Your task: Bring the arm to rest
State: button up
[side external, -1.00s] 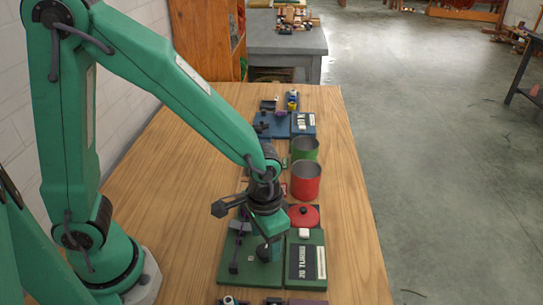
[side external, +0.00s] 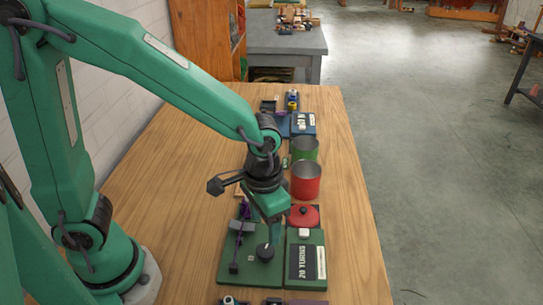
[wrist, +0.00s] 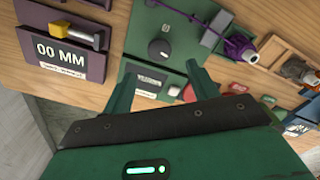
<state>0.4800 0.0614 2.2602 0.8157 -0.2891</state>
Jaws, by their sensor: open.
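My gripper (side external: 271,230) is green with a dark wrist and hangs over the green board (side external: 250,276) on the wooden table. In the wrist view my gripper (wrist: 163,82) has its two green fingers spread apart, with nothing visible between them. A round dark knob (side external: 265,253) sits on the board, just below the fingers; the knob (wrist: 159,48) also shows beyond the fingers in the wrist view. The gap between fingertips and knob is hard to judge.
A labelled green panel (side external: 306,265) lies right of the board. Bare table (side external: 180,190) lies to the left.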

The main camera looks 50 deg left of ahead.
jog(key=s+a+r+n+t, duration=0.1)
jog(key=s+a+r+t, duration=0.1)
jog(key=a+r, duration=0.4)
jog(key=s+a+r+n+t, duration=0.1)
jog(key=s+a+r+t, duration=0.2)
jog(key=a+r, duration=0.4)
jog(key=shift+s+a+r+t, duration=0.15)
jog(key=shift+s+a+t, duration=0.25)
jog(key=shift+a, duration=0.45)
jog(key=w+d+f+m+g, duration=0.2)
jog(key=w+d+f+g, duration=0.1)
jog(key=d+f, duration=0.1)
jog(key=w+d+f+m+g+y, duration=0.1)
jog(key=w+d+f+m+g, duration=0.1)
jog(key=d+f, duration=0.3)
jog(key=w+d+f+m+g+y, duration=0.1)
jog(key=w+d+f+m+g, duration=0.1)
jog(key=d, duration=0.6)
jog(key=shift+w+f+g, duration=0.45)
jog(key=shift+f+g, duration=0.2)
jog(key=shift+f, duration=0.15)
jog(key=shift+w+f+g, duration=0.45)
jog(key=shift+f+g, duration=0.2)
jog(key=shift+f, duration=0.15)
jog(key=shift+a+f, duration=0.1)
